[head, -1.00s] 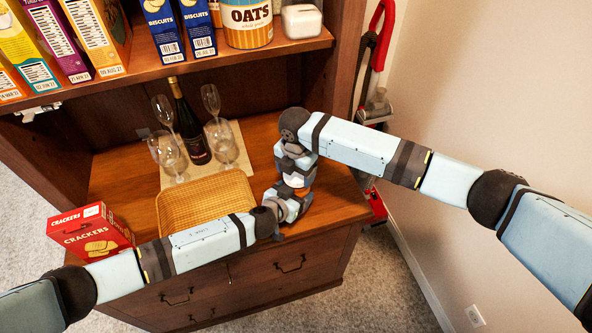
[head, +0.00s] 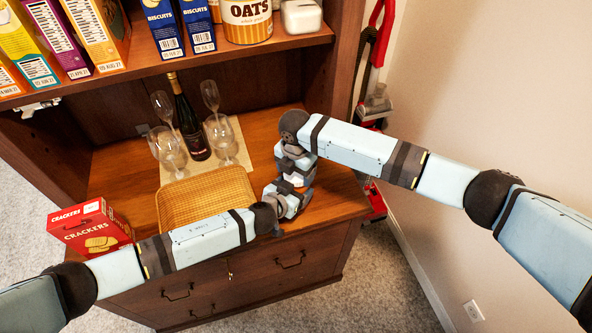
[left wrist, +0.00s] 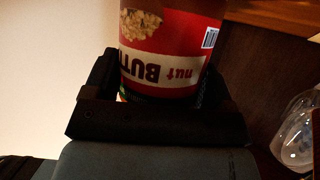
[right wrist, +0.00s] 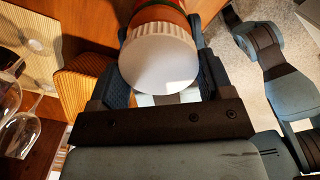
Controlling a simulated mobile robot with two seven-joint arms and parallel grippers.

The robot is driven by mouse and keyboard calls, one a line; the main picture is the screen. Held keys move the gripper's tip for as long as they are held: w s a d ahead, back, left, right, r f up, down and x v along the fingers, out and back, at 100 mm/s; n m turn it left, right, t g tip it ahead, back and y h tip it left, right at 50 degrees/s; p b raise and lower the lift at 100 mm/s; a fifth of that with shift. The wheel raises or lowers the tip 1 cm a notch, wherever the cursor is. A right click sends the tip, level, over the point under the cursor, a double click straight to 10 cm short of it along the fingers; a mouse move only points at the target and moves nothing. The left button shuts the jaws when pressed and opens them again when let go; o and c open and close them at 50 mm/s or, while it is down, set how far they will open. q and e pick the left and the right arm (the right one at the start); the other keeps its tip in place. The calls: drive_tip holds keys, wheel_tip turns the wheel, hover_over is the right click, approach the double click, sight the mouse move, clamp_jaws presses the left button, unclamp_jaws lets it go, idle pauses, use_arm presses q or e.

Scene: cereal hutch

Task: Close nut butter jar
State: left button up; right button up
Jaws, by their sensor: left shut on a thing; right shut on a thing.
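The nut butter jar (left wrist: 165,62) has a red and white label, upside down in the left wrist view. My left gripper (left wrist: 158,92) is shut around its body. In the right wrist view the white ridged lid (right wrist: 158,58) sits at the end of the reddish jar (right wrist: 156,12). My right gripper (right wrist: 163,78) is shut with its fingers on either side of the lid. Whether the lid is fully seated cannot be told. In the head view the two grippers meet above the right part of the counter and mostly hide the jar.
A wicker tray (head: 163,213) lies left of the grippers. Behind it stand a dark bottle (head: 190,122) and several glasses on a mat. A red crackers box (head: 90,232) is at the counter's left. The upper shelf (head: 235,54) holds boxes and an oats tin (head: 247,18).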

drive_tip(key=shift+s+a+f, duration=0.2)
drive_tip(key=shift+f, duration=0.55)
use_arm(q)
drive_tip(key=shift+w, duration=0.1)
drive_tip(key=c, duration=0.5)
use_arm(e)
drive_tip(key=o, duration=1)
use_arm(q)
drive_tip(key=shift+o, duration=0.2)
use_arm(e)
drive_tip(key=shift+o, duration=0.2)
drive_tip(key=shift+w, duration=0.1)
drive_tip(key=shift+d+r, duration=0.1)
drive_tip(key=shift+r, duration=0.05)
drive_tip(key=shift+r, duration=2.25)
drive_tip(key=shift+c, duration=0.4)
